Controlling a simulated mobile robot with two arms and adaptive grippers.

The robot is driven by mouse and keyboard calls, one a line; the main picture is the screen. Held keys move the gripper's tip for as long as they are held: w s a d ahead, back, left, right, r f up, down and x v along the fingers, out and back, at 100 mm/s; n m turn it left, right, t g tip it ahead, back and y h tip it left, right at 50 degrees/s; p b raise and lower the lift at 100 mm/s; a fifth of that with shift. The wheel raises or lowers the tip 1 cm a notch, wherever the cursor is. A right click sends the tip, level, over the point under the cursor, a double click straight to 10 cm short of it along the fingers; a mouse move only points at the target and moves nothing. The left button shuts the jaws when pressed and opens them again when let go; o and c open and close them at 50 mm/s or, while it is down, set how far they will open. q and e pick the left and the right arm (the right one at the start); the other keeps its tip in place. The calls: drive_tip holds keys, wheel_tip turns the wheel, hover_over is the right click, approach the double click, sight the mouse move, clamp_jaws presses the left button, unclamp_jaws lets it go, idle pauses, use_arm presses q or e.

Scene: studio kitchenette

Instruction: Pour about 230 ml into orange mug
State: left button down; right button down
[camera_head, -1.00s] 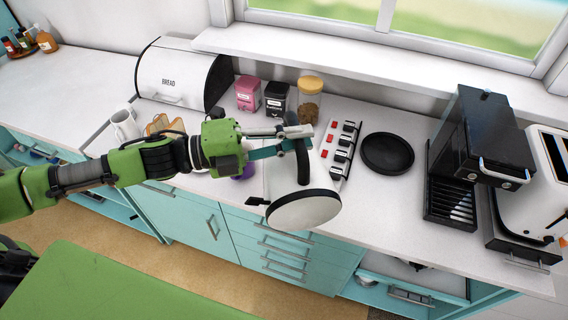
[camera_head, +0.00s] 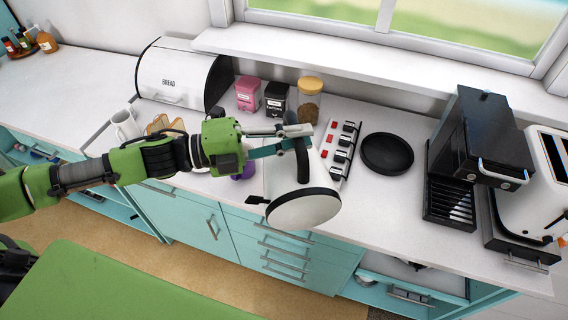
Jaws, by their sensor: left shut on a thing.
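My left gripper (camera_head: 287,141) is shut on the black handle of a white kettle (camera_head: 281,177). The kettle hangs over the counter's front edge area, steeply tilted, with its broad black-rimmed end (camera_head: 303,209) towards me. Its spout is hidden, and I see no stream of liquid. I cannot make out an orange mug anywhere; it may be hidden behind the kettle or my arm. My right gripper is not in view.
A white mug (camera_head: 125,125) stands at left by a toast rack. A purple object (camera_head: 243,172) shows under my arm. A power strip (camera_head: 342,150), a black round plate (camera_head: 387,154) and a coffee machine (camera_head: 480,140) are to the right. Canisters stand behind.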

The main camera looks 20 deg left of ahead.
sight(298, 183)
use_arm(q)
drive_tip(key=shift+w+a+r+n+p, duration=0.4)
drive_tip(key=shift+w+r+n+p, duration=0.2)
drive_tip(key=shift+w+p, duration=0.35)
idle(1.4)
drive_tip(key=shift+s, duration=0.1)
drive_tip(key=s+d+f+m+b, duration=0.1)
drive_tip(key=s+b, duration=0.1)
drive_tip(key=b, duration=0.1)
drive_tip(key=s+d+f+m+b, duration=0.1)
drive_tip(key=f+b, duration=0.1)
drive_tip(key=s+d+f+m+b, duration=0.1)
drive_tip(key=s+b, duration=0.1)
drive_tip(key=b, duration=0.1)
drive_tip(key=shift+s+f+b, duration=0.3)
drive_tip(key=shift+b, duration=0.05)
drive_tip(key=shift+s+r+m, duration=0.15)
drive_tip(key=shift+m, duration=0.15)
drive_tip(key=f+b, duration=0.1)
drive_tip(key=s+f+b, duration=0.1)
drive_tip(key=b, duration=0.1)
drive_tip(key=shift+s+d+f+m+b, duration=0.1)
drive_tip(key=shift+s+d+m+b, duration=0.2)
drive_tip(key=shift+d+m, duration=0.1)
drive_tip(key=shift+s+d+f+b, duration=0.15)
drive_tip(key=shift+s+b, duration=0.1)
drive_tip(key=shift+b, duration=0.2)
drive_tip(key=shift+m, duration=0.3)
